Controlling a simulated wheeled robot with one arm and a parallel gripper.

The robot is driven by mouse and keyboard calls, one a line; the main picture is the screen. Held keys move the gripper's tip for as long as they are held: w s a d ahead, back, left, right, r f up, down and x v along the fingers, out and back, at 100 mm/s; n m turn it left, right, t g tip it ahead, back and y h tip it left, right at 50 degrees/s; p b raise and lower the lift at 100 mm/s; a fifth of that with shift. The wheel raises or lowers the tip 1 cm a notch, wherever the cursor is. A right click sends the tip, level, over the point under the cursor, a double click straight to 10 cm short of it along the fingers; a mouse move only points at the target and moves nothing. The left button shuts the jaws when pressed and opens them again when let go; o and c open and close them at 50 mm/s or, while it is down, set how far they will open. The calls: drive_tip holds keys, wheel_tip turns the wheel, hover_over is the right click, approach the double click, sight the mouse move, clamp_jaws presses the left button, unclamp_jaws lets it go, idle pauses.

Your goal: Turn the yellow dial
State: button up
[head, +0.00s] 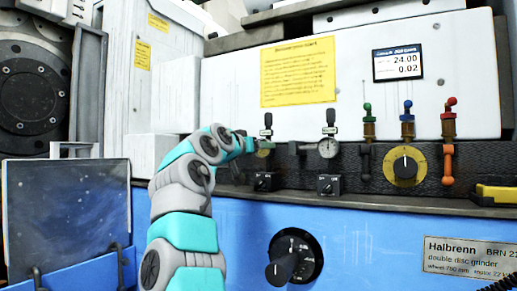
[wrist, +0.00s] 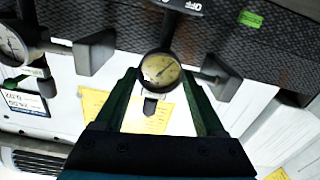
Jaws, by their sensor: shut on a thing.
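The yellow dial (head: 404,180) is a round yellow disc with a black knob (head: 405,164) at its centre, on the dark panel at the right in the head view. It does not show in the wrist view. My gripper (head: 248,145) is well to the left of it, at the left part of the same panel. In the wrist view my gripper (wrist: 160,75) has its two green fingers on either side of a small round gauge (wrist: 160,70) with a yellowish face, and is shut on it. My arm partly hides that area in the head view.
A second round gauge (head: 328,147) and two black switches (head: 263,182) (head: 330,185) lie near my gripper. A black rotary knob (head: 283,268) protrudes from the blue front below.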

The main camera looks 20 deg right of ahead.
drive_tip(key=c, duration=0.4)
